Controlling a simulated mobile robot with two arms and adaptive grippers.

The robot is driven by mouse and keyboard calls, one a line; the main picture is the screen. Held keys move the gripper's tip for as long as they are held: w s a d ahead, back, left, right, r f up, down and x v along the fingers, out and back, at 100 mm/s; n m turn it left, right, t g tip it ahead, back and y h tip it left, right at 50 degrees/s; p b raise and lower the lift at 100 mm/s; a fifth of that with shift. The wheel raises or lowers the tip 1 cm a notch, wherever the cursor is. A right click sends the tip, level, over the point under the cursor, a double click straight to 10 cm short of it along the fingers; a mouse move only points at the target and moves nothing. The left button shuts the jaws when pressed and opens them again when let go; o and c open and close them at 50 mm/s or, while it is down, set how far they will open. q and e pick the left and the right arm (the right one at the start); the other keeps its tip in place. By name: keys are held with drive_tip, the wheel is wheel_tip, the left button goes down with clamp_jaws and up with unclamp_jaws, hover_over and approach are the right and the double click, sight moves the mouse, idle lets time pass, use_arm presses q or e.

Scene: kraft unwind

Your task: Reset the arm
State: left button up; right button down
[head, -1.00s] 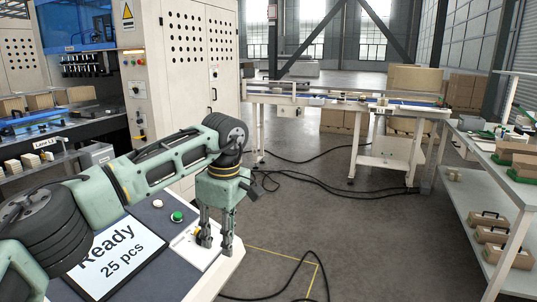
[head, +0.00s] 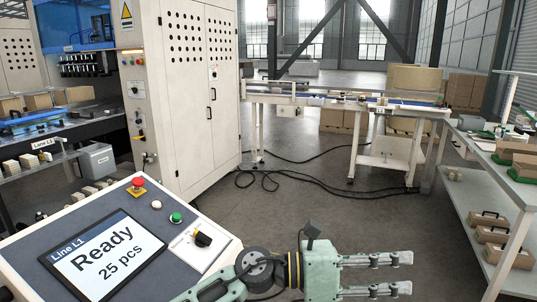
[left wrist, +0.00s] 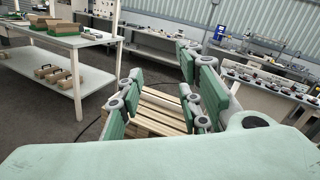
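My left gripper (head: 405,274) is at the bottom of the head view, to the right of the control panel and clear of it. It points right, with its two fingers parallel, apart and empty. In the left wrist view its green-padded fingers (left wrist: 165,100) also stand apart with nothing between them. The control panel (head: 215,238) has a screen (head: 105,257) reading "Line L1 Ready 25 pcs". It carries a red button (head: 138,184), a white button (head: 156,205), a green button (head: 176,217) and a black rotary switch (head: 203,239). My right gripper is not in view.
A cream cabinet (head: 200,100) stands behind the panel. A conveyor table (head: 345,103) is farther back, with black cables (head: 290,180) on the floor before it. A shelf bench (head: 490,200) stands at the right. In the left wrist view a wooden pallet (left wrist: 155,112) lies beyond the fingers.

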use_arm(q)
drive_tip(key=w+a+n+t+y, duration=0.2)
drive_tip(key=w+a+n+t, duration=0.2)
drive_tip(key=a+n+t, duration=0.65)
drive_tip(key=w+a+n+t+y, duration=0.4)
drive_tip(key=n+t, duration=0.4)
drive_tip(key=n, duration=0.7)
drive_tip(key=s+a+f+n+g+y, duration=0.3)
drive_tip(key=a+f+n+y, duration=0.8)
drive_tip(key=a+f+n, duration=0.5)
drive_tip(key=s+a+f+n+g, duration=0.2)
drive_tip(key=s+a+f+g, duration=0.3)
drive_tip(key=s, duration=0.4)
drive_tip(key=s+a+f+n+g+y, duration=0.1)
drive_tip(key=s+a+f+n+g, duration=0.2)
drive_tip(key=s+f, duration=0.5)
drive_tip(key=s+a+f+n+g, duration=0.2)
drive_tip(key=s+a+f+g, duration=0.25)
drive_tip(key=s, duration=0.55)
wheel_tip(320, 180, down, 28)
drive_tip(key=s, duration=0.3)
drive_tip(key=s+a+f+g, duration=0.1)
drive_tip(key=s+a+f, duration=0.1)
drive_tip(key=s+f, duration=1.2)
drive_tip(key=shift+s+f+y, duration=0.3)
drive_tip(key=shift+s+f, duration=0.05)
drive_tip(key=shift+s, duration=0.55)
